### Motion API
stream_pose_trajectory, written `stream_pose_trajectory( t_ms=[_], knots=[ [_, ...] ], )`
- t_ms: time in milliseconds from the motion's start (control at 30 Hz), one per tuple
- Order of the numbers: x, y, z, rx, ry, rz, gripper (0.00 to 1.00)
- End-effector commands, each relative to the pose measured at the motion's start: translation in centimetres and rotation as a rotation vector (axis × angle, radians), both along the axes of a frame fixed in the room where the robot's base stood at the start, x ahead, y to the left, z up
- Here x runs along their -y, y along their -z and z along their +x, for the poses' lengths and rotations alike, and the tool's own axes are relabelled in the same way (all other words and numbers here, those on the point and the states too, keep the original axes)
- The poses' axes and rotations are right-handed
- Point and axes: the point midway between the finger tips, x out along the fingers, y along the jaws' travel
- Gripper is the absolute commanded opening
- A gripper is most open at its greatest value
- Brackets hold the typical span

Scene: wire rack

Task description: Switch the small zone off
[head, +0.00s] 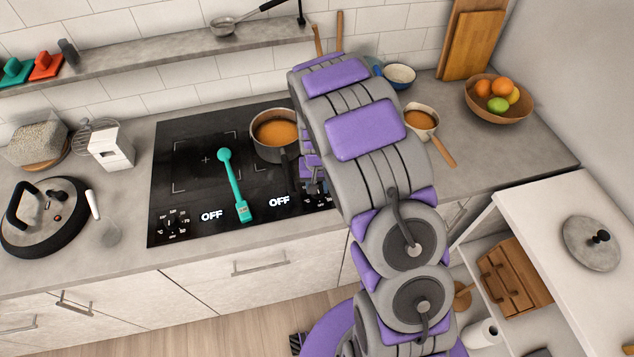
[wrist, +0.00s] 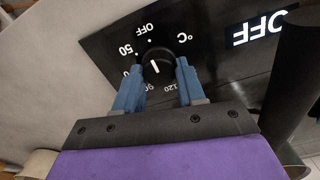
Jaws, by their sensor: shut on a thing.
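The black cooktop (head: 190,150) lies in the counter, with two lit OFF readings on its front strip. A round black knob (wrist: 157,66) with a white line sits between the two blue fingers of my gripper (wrist: 157,88) in the wrist view. The gripper is shut on it. The knob's white line lies roughly along the direction of the printed OFF mark and its dot. One lit OFF reading (wrist: 260,28) shows beside the knob. In the head view my arm largely hides the right knob; the left knob (head: 171,222) is free.
A saucepan of orange-brown food (head: 275,132) stands on the cooktop's right rear, its dark handle toward the front, close to my gripper. A large lid (head: 42,215) lies on the left counter; a small pan (head: 421,119) stands right.

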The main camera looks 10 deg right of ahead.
Motion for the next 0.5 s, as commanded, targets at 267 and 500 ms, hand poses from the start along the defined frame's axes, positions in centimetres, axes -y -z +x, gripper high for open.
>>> stream_pose_trajectory(
  t_ms=[267, 500],
  knots=[
    [-0.02, 0.06, -0.04, -0.002, 0.040, 0.000, 0.09],
    [-0.02, 0.07, -0.05, -0.002, 0.041, 0.001, 0.09]
  ],
)
